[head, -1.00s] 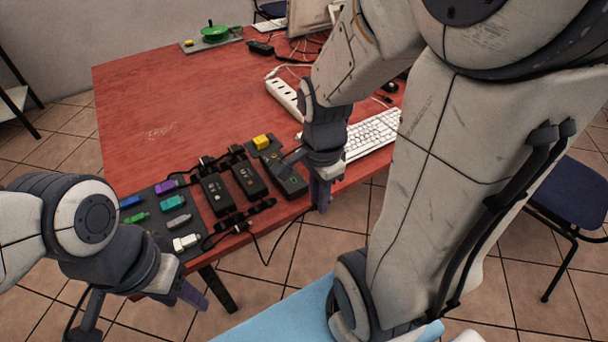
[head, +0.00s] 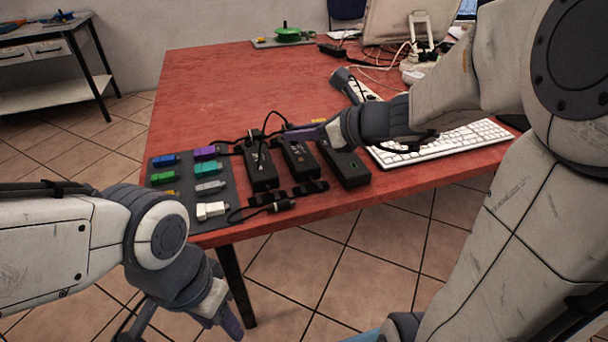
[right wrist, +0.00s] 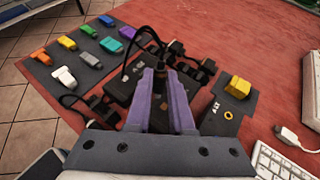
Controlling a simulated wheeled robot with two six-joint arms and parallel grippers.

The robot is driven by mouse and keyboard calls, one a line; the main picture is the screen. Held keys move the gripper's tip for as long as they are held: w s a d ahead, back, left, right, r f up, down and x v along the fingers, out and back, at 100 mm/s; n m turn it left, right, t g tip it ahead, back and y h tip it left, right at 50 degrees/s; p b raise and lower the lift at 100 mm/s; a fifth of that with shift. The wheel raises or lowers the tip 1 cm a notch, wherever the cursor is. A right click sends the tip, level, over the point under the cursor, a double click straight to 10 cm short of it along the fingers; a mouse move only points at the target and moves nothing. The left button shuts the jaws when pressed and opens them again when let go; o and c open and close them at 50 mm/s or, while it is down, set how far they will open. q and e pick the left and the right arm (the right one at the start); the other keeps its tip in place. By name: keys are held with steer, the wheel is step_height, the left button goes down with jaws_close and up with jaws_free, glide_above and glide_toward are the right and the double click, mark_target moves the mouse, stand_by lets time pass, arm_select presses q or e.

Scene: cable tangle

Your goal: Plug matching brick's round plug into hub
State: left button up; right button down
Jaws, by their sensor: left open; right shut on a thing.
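Two black power bricks (head: 260,168) (head: 300,160) with pale marks lie side by side on the table. My right gripper (head: 290,134) is above the bricks, shut on a small dark thing that looks like a cable plug, mostly hidden by the fingers (right wrist: 165,75). A black plug (head: 279,206) on a cable lies at the table's front edge. My left gripper (head: 185,325) is open and empty, low in front of the table.
A dark mat (head: 160,180) holds several coloured connectors left of the bricks. A yellow block (right wrist: 238,88) sits on a dark, marked surface in the right wrist view. A white keyboard (head: 440,142) lies right. The table's back left is clear.

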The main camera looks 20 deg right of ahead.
steer(key=w+d+m+t+h+b, duration=0.1)
steer(key=d+m+t+h+b, duration=0.1)
steer(key=d, duration=0.1)
steer(key=w+d+m+t+h+b, duration=0.2)
steer(key=d+t+b, duration=0.1)
steer(key=w+d+r+m+t+h+b, duration=0.1)
steer(key=w+d+m+t+h+b, duration=0.1)
steer(key=d+b, duration=0.1)
steer(key=shift+d+r, duration=0.1)
steer(key=shift+d, duration=0.15)
steer(key=shift+d+r+m+t+h, duration=0.1)
steer(key=shift+d+m+t+h, duration=0.2)
steer(key=shift+d+m, duration=0.15)
steer(key=shift+f+b, duration=1.7)
steer(key=shift+f, duration=0.7)
steer(key=shift+b, duration=0.6)
steer(key=shift+f+b, duration=0.45)
steer(key=shift+b, duration=0.15)
